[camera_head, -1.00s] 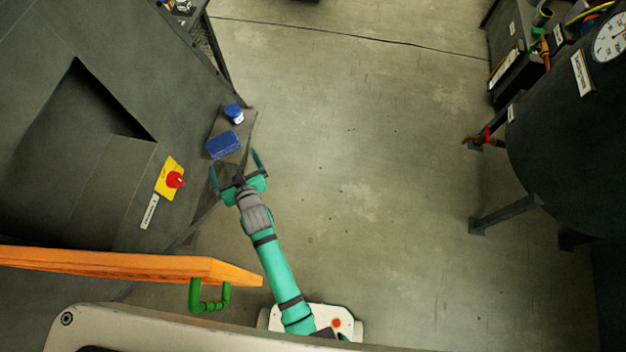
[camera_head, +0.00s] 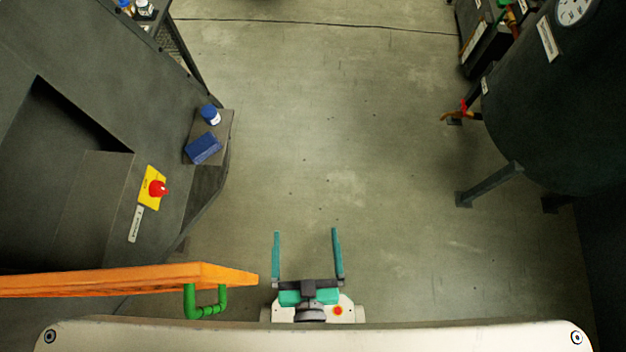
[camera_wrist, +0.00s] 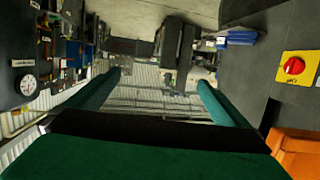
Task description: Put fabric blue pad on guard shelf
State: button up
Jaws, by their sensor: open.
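The blue fabric pad (camera_head: 203,148) lies on a small grey shelf (camera_head: 224,128) that juts from the side of the dark machine. It sits just in front of a blue-lidded jar (camera_head: 210,114). A blue shape at the upper right of the wrist view (camera_wrist: 238,38) looks like the same pad. My gripper (camera_head: 306,232) is open and empty, over the floor near my base, well to the right of and below the pad in the head view. Its two green fingers also frame the wrist view (camera_wrist: 158,80).
An orange panel (camera_head: 130,279) with a green handle (camera_head: 205,304) stands to the left of my gripper. A red button on a yellow plate (camera_head: 149,197) is on the machine. A dark tank (camera_head: 550,110) on legs stands at right. The middle floor is clear.

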jog(key=shift+m+h, duration=0.3)
jog(key=shift+h, duration=0.2)
jog(key=s+r, duration=0.1)
jog(key=s+d+r, duration=0.1)
jog(key=s+r, duration=0.1)
jog(key=r, duration=0.1)
jog(key=shift+d, duration=0.35)
